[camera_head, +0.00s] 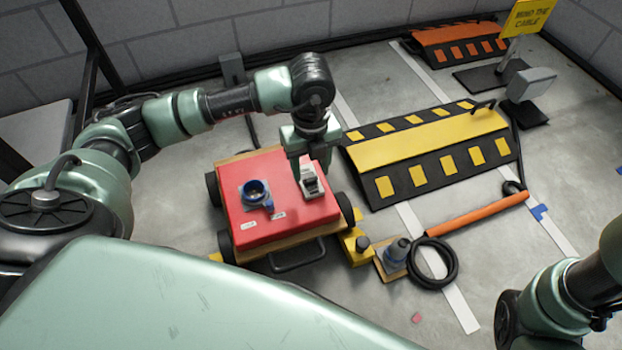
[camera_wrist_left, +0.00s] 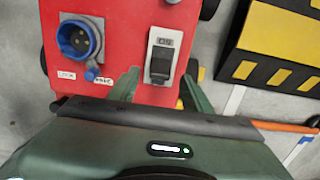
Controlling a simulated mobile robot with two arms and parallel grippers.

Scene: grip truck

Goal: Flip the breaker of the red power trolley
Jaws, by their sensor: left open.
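The red power trolley (camera_head: 245,180) stands on the floor left of centre in the head view. Its red top (camera_wrist_left: 125,20) fills the upper left of the left wrist view. The breaker (camera_head: 311,186) is a light plate with a dark toggle on the trolley's right side; in the wrist view the breaker (camera_wrist_left: 161,55) shows an "ON" mark at its upper end. My left gripper (camera_head: 310,168) is open above the breaker. In the wrist view its green fingers (camera_wrist_left: 160,88) lie either side of the breaker's lower end. Contact cannot be told. My right gripper is out of frame.
A blue socket (camera_head: 255,190) sits on the trolley top, left of the breaker. A yellow and black cable ramp (camera_head: 430,145) lies to the right.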

